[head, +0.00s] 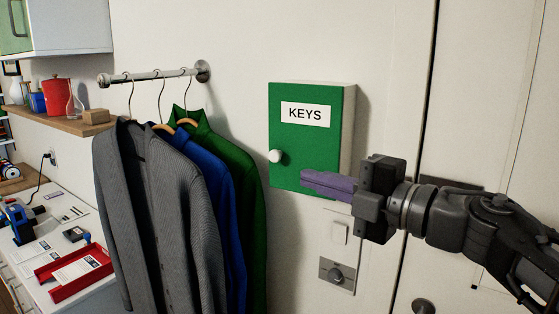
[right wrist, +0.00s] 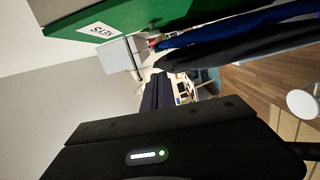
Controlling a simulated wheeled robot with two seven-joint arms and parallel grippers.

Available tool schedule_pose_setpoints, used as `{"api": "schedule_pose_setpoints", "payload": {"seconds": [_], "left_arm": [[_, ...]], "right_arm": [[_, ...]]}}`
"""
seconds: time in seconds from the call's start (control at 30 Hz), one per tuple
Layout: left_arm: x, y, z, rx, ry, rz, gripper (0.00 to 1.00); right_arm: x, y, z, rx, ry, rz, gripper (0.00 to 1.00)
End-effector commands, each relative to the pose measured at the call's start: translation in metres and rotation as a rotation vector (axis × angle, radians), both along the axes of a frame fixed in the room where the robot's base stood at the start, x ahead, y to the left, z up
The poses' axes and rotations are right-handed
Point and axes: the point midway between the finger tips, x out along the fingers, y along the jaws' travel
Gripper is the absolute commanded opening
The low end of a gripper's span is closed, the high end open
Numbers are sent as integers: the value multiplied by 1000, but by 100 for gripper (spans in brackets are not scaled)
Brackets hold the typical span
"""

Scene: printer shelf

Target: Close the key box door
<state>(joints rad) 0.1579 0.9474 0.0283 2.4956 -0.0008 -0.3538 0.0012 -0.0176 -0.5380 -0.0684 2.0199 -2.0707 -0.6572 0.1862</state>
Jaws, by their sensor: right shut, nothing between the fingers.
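The key box (head: 349,130) is a pale box on the wall. Its green door (head: 335,150) has a white "KEYS" label and a round white knob (head: 275,156) at its lower left. The door covers the box's front, and I see no clear gap. The right wrist view shows the green door (right wrist: 150,14) along the top. My right gripper (head: 305,181) has purple fingers, shut and empty. It overlaps the door's lower right part in the head view; whether it touches cannot be told. The fingers also show in the right wrist view (right wrist: 157,85). My left gripper is out of view.
A wall rail (head: 155,75) holds a grey jacket (head: 165,220), a blue one and a green one left of the box. A switch (head: 340,232) and a grey knob plate (head: 337,273) sit below it. A shelf (head: 60,122) and a cluttered desk are at far left.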

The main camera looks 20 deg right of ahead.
Motion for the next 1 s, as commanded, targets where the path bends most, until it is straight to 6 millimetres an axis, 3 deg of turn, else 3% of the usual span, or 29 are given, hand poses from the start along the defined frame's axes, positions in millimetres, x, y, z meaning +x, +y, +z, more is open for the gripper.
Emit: {"api": "schedule_pose_setpoints", "payload": {"seconds": [0.37,0.77,1.0], "left_arm": [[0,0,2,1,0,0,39],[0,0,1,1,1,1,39],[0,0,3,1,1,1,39]], "right_arm": [[19,13,0,3,2,3,0],[84,56,-2,2,2,3,0],[108,33,-3,3,1,-1,0]]}}
